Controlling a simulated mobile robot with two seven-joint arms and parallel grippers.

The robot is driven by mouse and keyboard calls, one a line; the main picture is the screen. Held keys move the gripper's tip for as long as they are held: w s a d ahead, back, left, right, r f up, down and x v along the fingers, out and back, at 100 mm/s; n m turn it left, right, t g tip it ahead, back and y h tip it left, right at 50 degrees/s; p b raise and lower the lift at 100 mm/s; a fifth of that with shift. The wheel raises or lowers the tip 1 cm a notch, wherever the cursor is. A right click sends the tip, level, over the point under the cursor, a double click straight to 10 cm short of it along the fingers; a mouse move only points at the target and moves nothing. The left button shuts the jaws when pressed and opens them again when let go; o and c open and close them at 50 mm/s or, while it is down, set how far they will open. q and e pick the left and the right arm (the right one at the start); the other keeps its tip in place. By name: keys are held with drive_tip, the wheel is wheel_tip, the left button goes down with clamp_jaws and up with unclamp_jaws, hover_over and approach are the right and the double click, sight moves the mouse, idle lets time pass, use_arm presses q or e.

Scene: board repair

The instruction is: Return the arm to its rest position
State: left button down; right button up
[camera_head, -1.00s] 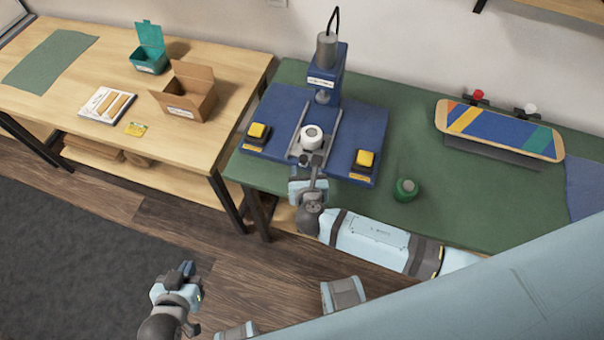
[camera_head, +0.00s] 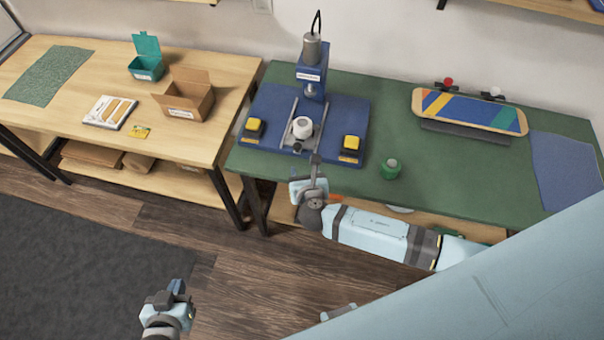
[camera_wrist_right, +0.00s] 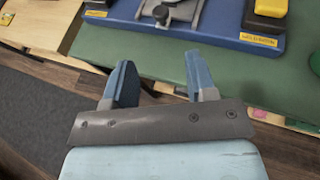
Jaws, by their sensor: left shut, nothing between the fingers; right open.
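My right gripper (camera_head: 314,166) is open and empty, in front of the green bench's front edge and short of the blue press base. In the right wrist view its two blue fingers (camera_wrist_right: 162,84) stand apart with nothing between them. My left gripper (camera_head: 178,290) is low over the floor at the bottom left, shut and empty. My right arm (camera_head: 370,232) stretches along the front of the green bench (camera_head: 460,180). The blue press (camera_head: 310,75) holds a white round part (camera_head: 302,127) on its slide, between two yellow buttons.
A striped skateboard deck (camera_head: 470,110) rests on a stand at the right. The wooden table (camera_head: 60,120) at the left carries a cardboard box (camera_head: 185,98) and a teal bin (camera_head: 147,66). The floor is open between bench and mat.

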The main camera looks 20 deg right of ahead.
idle(0.7)
drive_tip(key=s+a+f+m+g+y, duration=0.2)
drive_tip(key=s+a+m+g+y, duration=0.15)
drive_tip(key=s+m, duration=0.9)
drive_tip(key=s+d+r+m+y, duration=0.1)
drive_tip(key=s+d+r+m, duration=0.1)
drive_tip(key=m, duration=0.7)
drive_tip(key=s+d+r+m+t+y, duration=0.1)
drive_tip(key=s+d+m, duration=0.2)
drive_tip(key=m, duration=0.6)
drive_tip(key=shift+v, duration=1.05)
drive_tip(key=shift+d+f, duration=0.15)
drive_tip(key=shift+f, duration=0.1)
